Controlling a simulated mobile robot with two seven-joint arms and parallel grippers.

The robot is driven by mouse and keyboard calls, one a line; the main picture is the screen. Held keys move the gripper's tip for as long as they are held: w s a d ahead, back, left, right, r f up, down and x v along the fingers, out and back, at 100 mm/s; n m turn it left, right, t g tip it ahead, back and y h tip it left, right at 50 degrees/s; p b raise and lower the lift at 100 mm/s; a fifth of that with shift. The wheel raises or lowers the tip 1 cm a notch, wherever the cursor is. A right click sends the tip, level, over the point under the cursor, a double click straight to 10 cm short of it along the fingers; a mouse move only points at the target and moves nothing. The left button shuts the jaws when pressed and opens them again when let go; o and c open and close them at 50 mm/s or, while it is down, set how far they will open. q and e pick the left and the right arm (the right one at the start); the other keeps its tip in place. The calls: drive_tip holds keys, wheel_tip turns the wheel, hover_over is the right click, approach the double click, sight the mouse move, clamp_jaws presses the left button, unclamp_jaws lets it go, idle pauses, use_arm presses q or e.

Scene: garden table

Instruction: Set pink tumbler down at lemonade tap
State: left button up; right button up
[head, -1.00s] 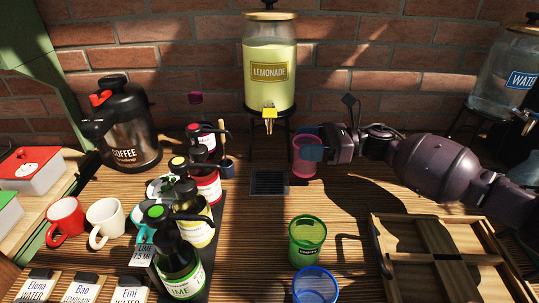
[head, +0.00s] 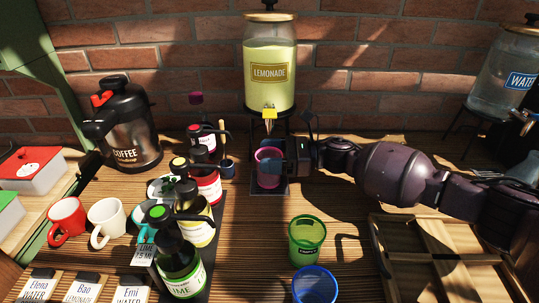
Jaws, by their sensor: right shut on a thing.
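The pink tumbler (head: 268,168) is upright at the dark drip grate (head: 268,191), below the yellow-handled tap (head: 269,114) of the lemonade dispenser (head: 269,70). My right gripper (head: 280,160) comes in from the right and is shut on the tumbler. The tumbler covers the back part of the grate. I cannot tell whether its base touches the grate. My left gripper is not in view.
A green tumbler (head: 307,240) and a blue tumbler (head: 315,287) stand in front. Several syrup pump bottles (head: 180,268) stand to the left. A wooden crate (head: 440,262) is at right. The coffee pot (head: 122,122) is at back left.

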drive_tip(key=shift+r, duration=0.1)
drive_tip(key=o, duration=0.9)
drive_tip(key=d+b, duration=0.1)
drive_tip(key=d, duration=1.1)
